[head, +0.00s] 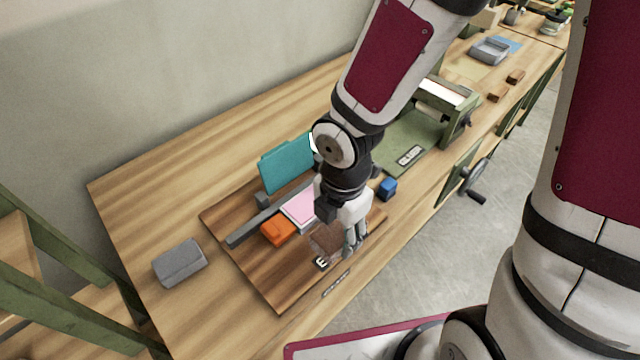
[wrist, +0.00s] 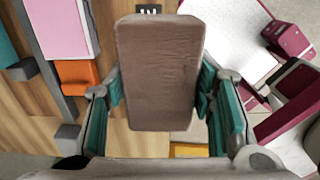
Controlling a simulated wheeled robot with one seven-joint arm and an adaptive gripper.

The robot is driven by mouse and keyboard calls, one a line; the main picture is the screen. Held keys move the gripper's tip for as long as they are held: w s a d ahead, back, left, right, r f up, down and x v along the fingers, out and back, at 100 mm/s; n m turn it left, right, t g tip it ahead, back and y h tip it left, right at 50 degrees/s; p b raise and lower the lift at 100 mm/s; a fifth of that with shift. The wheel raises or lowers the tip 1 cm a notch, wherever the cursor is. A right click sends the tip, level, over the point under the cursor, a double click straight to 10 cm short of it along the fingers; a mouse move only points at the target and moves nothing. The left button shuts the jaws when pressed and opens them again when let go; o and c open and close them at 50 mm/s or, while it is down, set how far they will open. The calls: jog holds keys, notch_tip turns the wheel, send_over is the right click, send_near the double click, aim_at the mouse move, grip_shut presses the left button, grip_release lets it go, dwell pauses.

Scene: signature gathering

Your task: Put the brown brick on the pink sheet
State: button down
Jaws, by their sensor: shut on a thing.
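The brown brick (wrist: 158,70) fills the middle of the wrist view, upright between the two teal fingers of my gripper (wrist: 160,105). My gripper is shut on it. In the head view my gripper (head: 352,246) is over the right front part of a dark wooden board (head: 283,285), and the brick is mostly hard to make out there. The pink sheet (head: 301,207) lies on the board to the left of my gripper, partly hidden by my arm. It also shows at the upper left of the wrist view (wrist: 66,27). No brick is seen on its visible part.
An orange block (head: 279,230) is just in front of the pink sheet, beside a grey bar (head: 262,219). A teal panel (head: 288,164) stands behind. A blue block (head: 387,188) is to the right. A grey block (head: 180,263) lies on the table left of the board.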

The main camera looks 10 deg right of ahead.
jog(key=shift+w+a+f+b, duration=0.1)
jog(key=shift+w+f+b, duration=0.05)
jog(key=shift+w+b, duration=0.3)
jog(key=shift+w+f+b, duration=0.15)
jog(key=shift+w+b, duration=0.2)
jog(key=shift+w, duration=0.15)
jog(key=w, duration=0.4)
jog(key=w+a, duration=0.1)
jog(key=w, duration=0.3)
jog(key=w+a, duration=0.1)
jog(key=w, duration=0.3)
jog(key=shift+w+a+f, duration=0.15)
jog(key=shift+w+f, duration=0.1)
jog(key=shift+f, duration=1.9)
jog(key=shift+f, duration=0.15)
jog(key=c, duration=0.7)
grip_release()
